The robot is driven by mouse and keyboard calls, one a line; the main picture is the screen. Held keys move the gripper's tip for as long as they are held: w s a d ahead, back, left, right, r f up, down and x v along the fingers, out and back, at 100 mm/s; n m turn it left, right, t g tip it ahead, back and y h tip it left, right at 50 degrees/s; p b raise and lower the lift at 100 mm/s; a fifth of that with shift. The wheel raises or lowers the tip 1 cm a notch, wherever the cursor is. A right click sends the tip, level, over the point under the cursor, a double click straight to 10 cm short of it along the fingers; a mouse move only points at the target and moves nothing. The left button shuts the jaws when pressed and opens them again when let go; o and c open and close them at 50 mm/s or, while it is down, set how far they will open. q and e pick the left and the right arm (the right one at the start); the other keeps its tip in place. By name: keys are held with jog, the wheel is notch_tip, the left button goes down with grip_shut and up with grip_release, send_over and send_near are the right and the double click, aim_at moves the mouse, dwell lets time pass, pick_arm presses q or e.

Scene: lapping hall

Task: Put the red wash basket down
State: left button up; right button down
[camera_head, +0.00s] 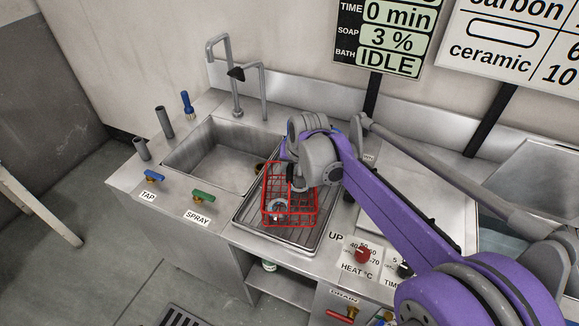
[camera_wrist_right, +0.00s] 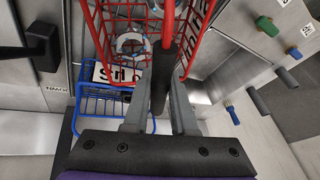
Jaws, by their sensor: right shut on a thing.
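The red wash basket (camera_head: 292,214) is a wire basket over the ribbed drain tray (camera_head: 245,228) beside the sink. I cannot tell whether its bottom touches the tray. My right gripper (camera_head: 299,180) is above it, shut on its dark upright handle. The basket (camera_wrist_right: 199,42) also shows at the top of the right wrist view, with the handle between the fingers of my right gripper (camera_wrist_right: 160,88). A grey ring-shaped part (camera_wrist_right: 130,44) lies in the basket. My left gripper is not in view.
The empty sink (camera_head: 212,157) with its tall faucet (camera_head: 237,98) is left of the tray. Blue TAP (camera_head: 154,177) and green SPRAY (camera_head: 203,196) handles sit in front. A red heat knob (camera_head: 363,254) is at right. A blue wire basket (camera_wrist_right: 100,94) shows in the wrist view.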

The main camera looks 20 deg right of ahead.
jog(key=shift+f, duration=0.1)
jog(key=c, duration=0.7)
grip_release()
jog(key=shift+c, duration=0.2)
jog(key=v, duration=1.2)
jog(key=s+a+f+n, duration=0.2)
jog(key=s+a+f, duration=0.1)
jog(key=s+f, duration=0.5)
jog(key=s+a+f+n, duration=0.3)
jog(key=s+f, duration=0.5)
jog(key=s, duration=0.4)
jog(key=shift+s+a+f+n+p, duration=0.15)
jog(key=shift+a+f+n+p, duration=0.15)
jog(key=shift+a+p, duration=0.2)
